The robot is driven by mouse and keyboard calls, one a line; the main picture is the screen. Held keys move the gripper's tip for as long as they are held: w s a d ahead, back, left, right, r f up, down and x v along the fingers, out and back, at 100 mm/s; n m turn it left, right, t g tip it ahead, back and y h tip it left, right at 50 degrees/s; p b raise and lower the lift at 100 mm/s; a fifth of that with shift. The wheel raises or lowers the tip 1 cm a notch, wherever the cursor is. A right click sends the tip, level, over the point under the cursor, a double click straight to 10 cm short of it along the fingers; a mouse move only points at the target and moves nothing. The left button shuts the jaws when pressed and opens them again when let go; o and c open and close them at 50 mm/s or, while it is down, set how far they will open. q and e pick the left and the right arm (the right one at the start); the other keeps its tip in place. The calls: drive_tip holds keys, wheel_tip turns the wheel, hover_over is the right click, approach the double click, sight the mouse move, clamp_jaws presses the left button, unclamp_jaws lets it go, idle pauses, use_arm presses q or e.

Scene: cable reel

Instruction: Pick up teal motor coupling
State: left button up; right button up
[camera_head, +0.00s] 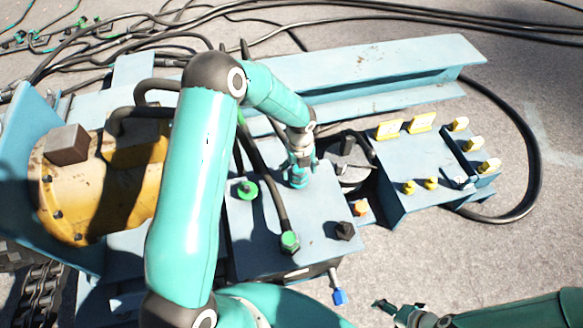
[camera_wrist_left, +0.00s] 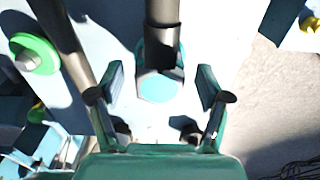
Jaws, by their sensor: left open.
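The teal motor coupling (camera_head: 297,182) stands on the blue-grey box in the head view, just below my left gripper (camera_head: 300,162), which partly hides it. In the left wrist view the coupling (camera_wrist_left: 159,87) has a flat teal face and a dark cable running up from it. It appears between the two spread fingers of my left gripper (camera_wrist_left: 161,92), with a gap on each side. The left gripper is open and holds nothing. My right gripper (camera_head: 388,306) is low at the bottom right of the head view, and its finger opening is unclear.
A green round connector (camera_head: 247,190) and a green cable plug (camera_head: 289,240) sit on the same box (camera_head: 255,259), left of the coupling. A black knob (camera_head: 345,230) is at its front right. A panel with yellow parts (camera_head: 420,123) stands right. A yellow motor (camera_head: 120,185) is left.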

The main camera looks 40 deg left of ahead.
use_arm(q)
drive_tip(key=c, duration=1.3)
drive_tip(key=shift+c, duration=0.3)
drive_tip(key=shift+w+r, duration=0.1)
drive_tip(key=shift+r, duration=0.05)
